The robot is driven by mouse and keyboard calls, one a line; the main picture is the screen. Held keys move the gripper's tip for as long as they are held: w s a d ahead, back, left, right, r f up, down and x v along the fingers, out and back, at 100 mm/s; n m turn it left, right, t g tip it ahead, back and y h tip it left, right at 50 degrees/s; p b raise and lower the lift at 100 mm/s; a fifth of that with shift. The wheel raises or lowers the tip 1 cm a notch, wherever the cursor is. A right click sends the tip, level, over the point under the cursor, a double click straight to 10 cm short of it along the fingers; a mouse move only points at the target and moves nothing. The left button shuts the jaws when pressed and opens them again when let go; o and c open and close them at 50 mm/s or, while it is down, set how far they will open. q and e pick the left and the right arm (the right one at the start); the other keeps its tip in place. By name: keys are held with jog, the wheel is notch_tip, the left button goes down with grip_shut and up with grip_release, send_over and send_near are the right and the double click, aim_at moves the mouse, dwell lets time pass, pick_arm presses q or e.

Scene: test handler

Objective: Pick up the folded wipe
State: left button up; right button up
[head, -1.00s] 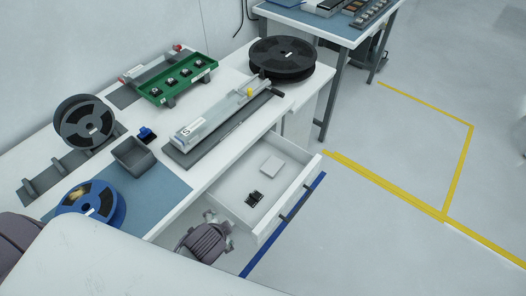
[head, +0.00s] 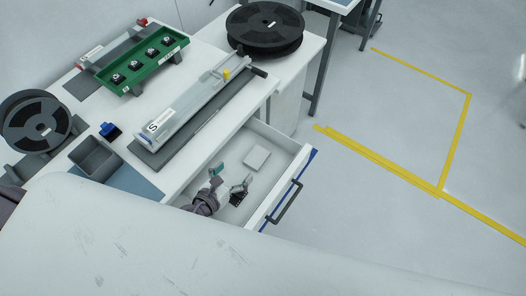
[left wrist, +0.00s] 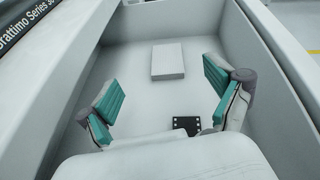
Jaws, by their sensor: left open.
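The folded wipe (head: 257,158) is a small flat white block lying on the floor of the open white drawer (head: 290,165). In the left wrist view the wipe (left wrist: 167,62) lies ahead of the fingers, roughly centred between them. My left gripper (head: 232,176) is open and empty, over the near-left part of the drawer, apart from the wipe. Its teal-padded fingers are spread wide in the left wrist view (left wrist: 162,92). My right gripper is not in view.
A small black part (head: 238,199) lies in the drawer close to my left gripper, and it shows near the right finger (left wrist: 186,124). The drawer walls surround the wipe. Above are the worktop with a long grey device (head: 195,105), a green tray (head: 140,72) and black reels (head: 265,28).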

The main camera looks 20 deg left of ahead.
pick_arm(q)
jog(key=shift+w+d+f+m+h, duration=0.1)
jog(key=shift+f+m+h, duration=0.15)
jog(key=shift+f+m, duration=0.3)
jog(key=shift+w+d+f+m+h, duration=0.1)
jog(key=shift+f+m+h, duration=0.25)
jog(key=shift+m, duration=0.3)
jog(key=b, duration=0.2)
send_near(261, 152)
jog(key=x, duration=0.2)
jog(key=shift+w+d, duration=0.1)
jog(key=shift+w, duration=0.2)
jog(key=shift+w+d+f, duration=0.15)
jog(key=shift+w+f, duration=0.05)
jog(key=shift+w, duration=0.25)
jog(key=b+x, duration=0.2)
jog(key=x, duration=0.3)
jog(key=shift+w+f, duration=0.1)
jog(key=shift+w, duration=0.05)
pick_arm(e)
notch_tip(261, 152, down, 4)
jog(key=shift+w+a+f, duration=0.15)
jog(key=shift+f, duration=0.05)
pick_arm(q)
jog(key=shift+c, duration=0.2)
jog(key=c, duration=0.8)
pick_arm(e)
jog(key=shift+d, duration=0.2)
